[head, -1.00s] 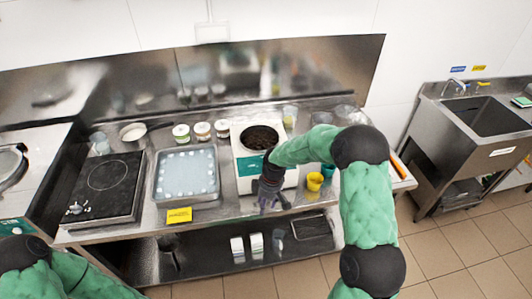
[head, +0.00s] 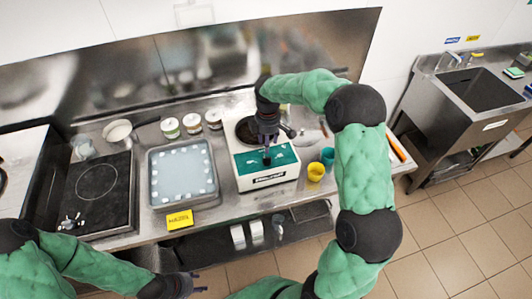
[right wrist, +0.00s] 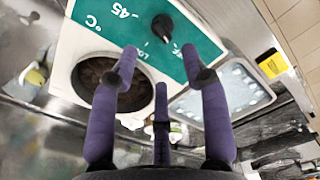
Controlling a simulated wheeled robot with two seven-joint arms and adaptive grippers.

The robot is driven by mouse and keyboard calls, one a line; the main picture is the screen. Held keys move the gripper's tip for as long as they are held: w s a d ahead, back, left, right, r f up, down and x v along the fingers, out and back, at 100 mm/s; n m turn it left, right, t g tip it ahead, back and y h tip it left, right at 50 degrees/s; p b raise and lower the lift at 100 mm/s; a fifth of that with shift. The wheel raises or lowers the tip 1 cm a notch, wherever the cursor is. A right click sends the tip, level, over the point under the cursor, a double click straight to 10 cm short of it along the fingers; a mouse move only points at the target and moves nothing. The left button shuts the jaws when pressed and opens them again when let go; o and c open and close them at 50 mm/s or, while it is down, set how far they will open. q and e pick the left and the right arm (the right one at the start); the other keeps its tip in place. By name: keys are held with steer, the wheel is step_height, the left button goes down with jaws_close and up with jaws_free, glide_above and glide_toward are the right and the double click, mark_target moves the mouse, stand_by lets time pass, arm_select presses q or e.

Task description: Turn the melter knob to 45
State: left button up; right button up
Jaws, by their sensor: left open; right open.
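The melter is a white box with a round well of dark brown stuff and a green sloping panel (head: 284,155). In the right wrist view, the panel (right wrist: 92,30) shows upside-down print with "°C" and "45". Its black knob (right wrist: 163,27) sits right of the "45", just beyond my fingertips; where it points is too small to tell. My right gripper (head: 267,150) is above the panel, and the knob is not clear behind it in the head view. In the wrist view its purple fingers (right wrist: 160,66) are spread, empty and apart from the knob. My left gripper (head: 196,284) is open and empty, low in front of the counter.
A black hob (head: 88,190) is farther left. Jars (head: 192,123) stand behind.

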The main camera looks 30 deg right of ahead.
mark_target(267, 160)
step_height(267, 160, down, 8)
steer(key=shift+w+f, duration=0.1)
steer(key=shift+f, duration=0.15)
steer(key=shift+c, duration=0.2)
jaws_close()
